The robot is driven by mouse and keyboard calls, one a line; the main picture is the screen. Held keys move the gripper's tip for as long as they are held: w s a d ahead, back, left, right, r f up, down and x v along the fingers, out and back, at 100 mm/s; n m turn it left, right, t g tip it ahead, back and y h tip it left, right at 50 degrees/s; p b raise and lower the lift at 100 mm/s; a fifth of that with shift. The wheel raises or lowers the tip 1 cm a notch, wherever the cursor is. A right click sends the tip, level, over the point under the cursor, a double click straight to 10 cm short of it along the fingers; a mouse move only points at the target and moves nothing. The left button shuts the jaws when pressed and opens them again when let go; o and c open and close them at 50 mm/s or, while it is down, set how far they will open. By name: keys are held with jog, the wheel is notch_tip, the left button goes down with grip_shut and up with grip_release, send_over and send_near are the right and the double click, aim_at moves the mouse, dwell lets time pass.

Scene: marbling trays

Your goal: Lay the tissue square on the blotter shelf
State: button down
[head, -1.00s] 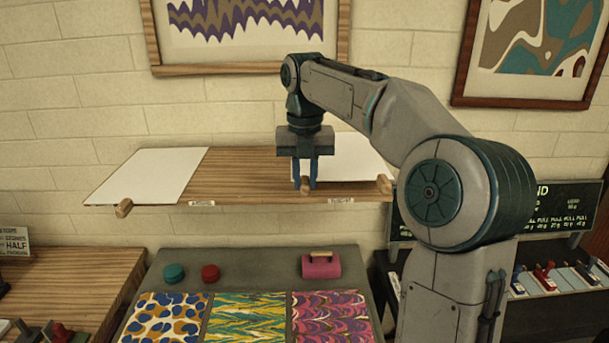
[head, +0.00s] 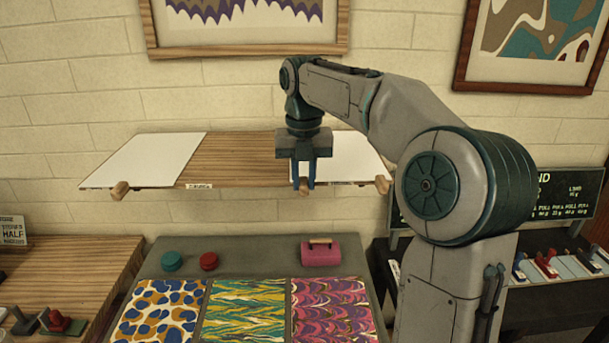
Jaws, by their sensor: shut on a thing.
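The tissue square appears to be the white sheet (head: 345,157) at the right end of the shelf, with a wooden knob (head: 383,185) at its front right corner. My gripper (head: 304,187) points down and is shut at its front left, with another wooden knob between the blue fingers. The gripper hides part of the sheet's left side. The blotter shelf (head: 240,160) is a wooden board on the wall. The sheet's front edge lines up with the shelf's front edge; I cannot tell whether it touches the board.
Another white sheet (head: 145,160) covers the shelf's left end, with a wooden knob (head: 120,189) at the front. Below, a grey table (head: 235,255) holds patterned sheets, a teal puck (head: 172,261), a red puck (head: 208,261) and a pink box (head: 321,252). The shelf's middle is bare.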

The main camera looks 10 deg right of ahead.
jog(key=c, duration=0.7)
grip_release()
jog(key=shift+c, duration=0.2)
jog(key=shift+r, duration=0.1)
notch_tip(320, 180, up, 3)
jog(key=p, duration=0.2)
jog(key=shift+f+p, duration=0.2)
jog(key=shift+p, duration=0.15)
jog(key=shift+r, duration=2.15)
